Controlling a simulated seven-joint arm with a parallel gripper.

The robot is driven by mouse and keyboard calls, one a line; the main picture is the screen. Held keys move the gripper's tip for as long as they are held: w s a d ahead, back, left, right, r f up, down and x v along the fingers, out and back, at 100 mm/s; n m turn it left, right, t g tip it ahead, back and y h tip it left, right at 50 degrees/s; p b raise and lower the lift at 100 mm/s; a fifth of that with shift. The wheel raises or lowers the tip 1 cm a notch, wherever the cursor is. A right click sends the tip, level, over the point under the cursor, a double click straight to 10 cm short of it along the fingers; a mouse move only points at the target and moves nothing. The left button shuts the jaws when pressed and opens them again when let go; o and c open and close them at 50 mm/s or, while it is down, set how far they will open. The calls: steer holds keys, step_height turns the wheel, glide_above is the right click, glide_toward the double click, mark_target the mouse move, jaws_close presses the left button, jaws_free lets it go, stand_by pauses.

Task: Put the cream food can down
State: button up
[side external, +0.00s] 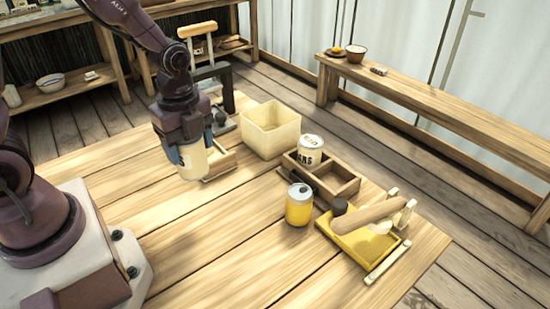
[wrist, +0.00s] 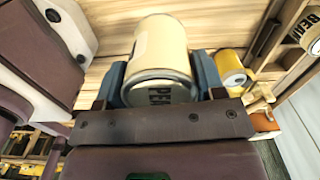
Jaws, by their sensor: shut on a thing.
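The cream food can (side external: 192,160) is held upright in my gripper (side external: 182,143), over the left part of the wooden table (side external: 200,258). Its base looks close to the tabletop, but I cannot tell whether it touches. In the wrist view, the cream can (wrist: 160,48) sits between the two blue fingers of my gripper (wrist: 162,80), with part of dark lettering showing on its end. The fingers are shut on its sides.
A cream square bin (side external: 270,130) stands behind the can. A wooden divided box (side external: 345,187) holds a white labelled can (side external: 310,150). A yellow can (side external: 299,205) and a yellow tray (side external: 352,243) with a bread-like loaf are to the right. The front table is clear.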

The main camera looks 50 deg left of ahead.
steer(key=shift+d+f, duration=0.3)
steer(key=shift+d, duration=0.1)
steer(key=w+d+m, duration=0.3)
steer(key=w+d, duration=0.3)
steer(key=w, duration=0.3)
steer(key=m, duration=0.1)
glide_above(332, 186)
step_height(332, 186, down, 8)
steer(key=shift+d+f, duration=0.1)
steer(key=shift+f, duration=1.45)
steer(key=shift+f, duration=0.1)
